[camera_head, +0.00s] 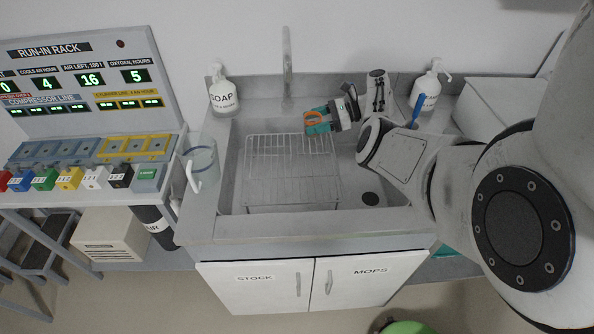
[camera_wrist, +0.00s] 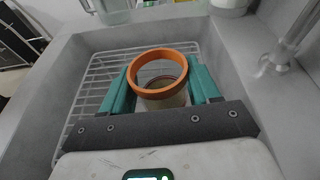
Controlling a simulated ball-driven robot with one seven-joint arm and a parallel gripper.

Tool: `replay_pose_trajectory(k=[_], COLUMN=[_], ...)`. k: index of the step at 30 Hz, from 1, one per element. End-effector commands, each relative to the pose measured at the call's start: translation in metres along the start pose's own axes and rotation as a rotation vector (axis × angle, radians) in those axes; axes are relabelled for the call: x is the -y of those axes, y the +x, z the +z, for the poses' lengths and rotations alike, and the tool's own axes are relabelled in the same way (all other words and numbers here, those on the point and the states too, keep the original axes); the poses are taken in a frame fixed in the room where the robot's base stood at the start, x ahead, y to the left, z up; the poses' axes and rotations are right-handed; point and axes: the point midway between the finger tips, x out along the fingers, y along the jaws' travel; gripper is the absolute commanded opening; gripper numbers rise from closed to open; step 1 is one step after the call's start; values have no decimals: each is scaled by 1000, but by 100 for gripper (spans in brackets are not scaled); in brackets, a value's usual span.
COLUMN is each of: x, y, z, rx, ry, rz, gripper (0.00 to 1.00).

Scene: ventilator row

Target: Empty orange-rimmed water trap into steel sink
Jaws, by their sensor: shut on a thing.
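The orange-rimmed water trap (camera_head: 313,117) is held in my gripper (camera_head: 322,120) over the back part of the steel sink (camera_head: 356,160). In the wrist view its orange rim (camera_wrist: 136,71) faces the camera, and a clear cup shows through the ring. The teal fingers of my gripper (camera_wrist: 160,88) are shut on the trap from both sides. In the head view the trap looks tilted on its side. I cannot tell whether water is in it. The sink also shows in the wrist view (camera_wrist: 62,75).
A wire rack (camera_head: 292,172) covers the sink's left part; the drain (camera_head: 370,198) lies right. A tap (camera_head: 287,70) and soap bottle (camera_head: 223,96) stand behind, another bottle (camera_head: 427,88) right. A clear jug (camera_head: 203,160) stands left, beside the run-in rack (camera_head: 75,80).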

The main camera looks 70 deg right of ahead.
Motion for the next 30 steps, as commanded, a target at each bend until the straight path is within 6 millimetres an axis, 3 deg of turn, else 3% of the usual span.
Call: replay_pose_trajectory(k=[17, 26, 30], x=[-25, -38, -43], y=[23, 32, 34], z=[-33, -39, -32], rx=[-143, -217, -252], ry=[-239, -364, -424], rz=[-59, -89, -103], gripper=[31, 31, 31])
